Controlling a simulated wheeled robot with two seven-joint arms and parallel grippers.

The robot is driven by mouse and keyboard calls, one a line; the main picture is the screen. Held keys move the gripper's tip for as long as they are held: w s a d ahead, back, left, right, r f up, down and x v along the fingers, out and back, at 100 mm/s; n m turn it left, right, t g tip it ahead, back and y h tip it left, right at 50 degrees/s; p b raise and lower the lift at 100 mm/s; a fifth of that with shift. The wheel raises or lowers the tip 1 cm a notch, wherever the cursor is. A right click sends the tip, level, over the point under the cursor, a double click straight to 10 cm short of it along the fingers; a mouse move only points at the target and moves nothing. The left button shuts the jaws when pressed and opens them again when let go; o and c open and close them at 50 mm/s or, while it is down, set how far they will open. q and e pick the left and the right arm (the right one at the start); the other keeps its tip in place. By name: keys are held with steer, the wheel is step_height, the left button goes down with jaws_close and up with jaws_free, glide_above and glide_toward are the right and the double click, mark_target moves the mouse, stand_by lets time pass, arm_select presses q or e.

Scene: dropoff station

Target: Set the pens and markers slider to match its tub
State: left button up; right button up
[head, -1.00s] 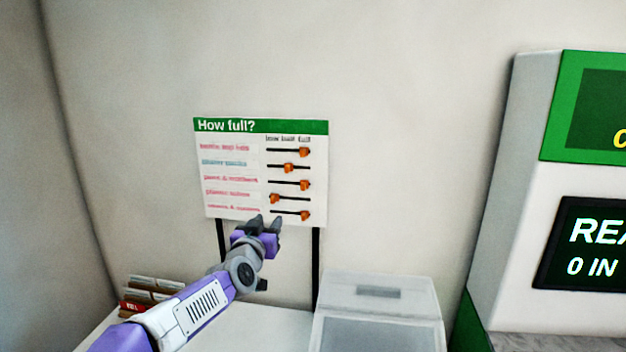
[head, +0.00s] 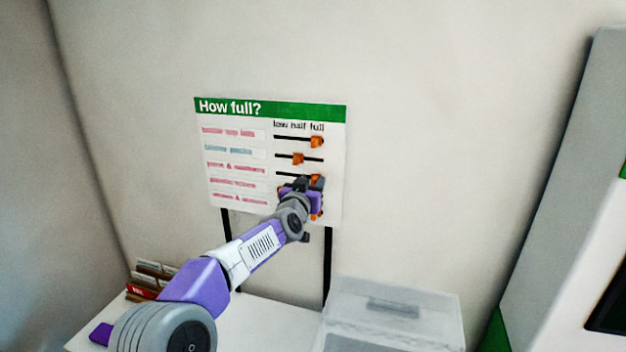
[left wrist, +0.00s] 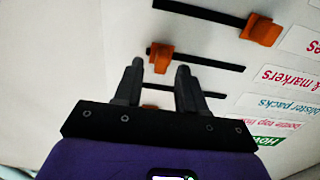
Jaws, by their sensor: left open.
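The white "How full?" board (head: 238,185) has labelled rows with orange sliders on black tracks under low, half and full. The pens & markers slider (head: 316,178) is at the full end of the third row, partly covered by my gripper. It shows in the left wrist view (left wrist: 160,56), where the board appears upside down. My left gripper (head: 306,183) is open at the board. In the wrist view its fingertips (left wrist: 159,66) lie to either side of that slider; I cannot tell whether they touch it. My right gripper is out of view. No pens and markers tub is recognisable.
The bottle top lids slider (head: 317,142) is at full and the blister packs slider (head: 298,159) at half, just above my gripper. A translucent box (head: 395,305) stands below right, small boxes (head: 150,280) below left. A large machine (head: 570,200) stands right.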

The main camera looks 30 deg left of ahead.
arm_select(q)
steer(key=shift+w+a, duration=0.15)
steer(key=shift+w, duration=0.45)
jaws_close()
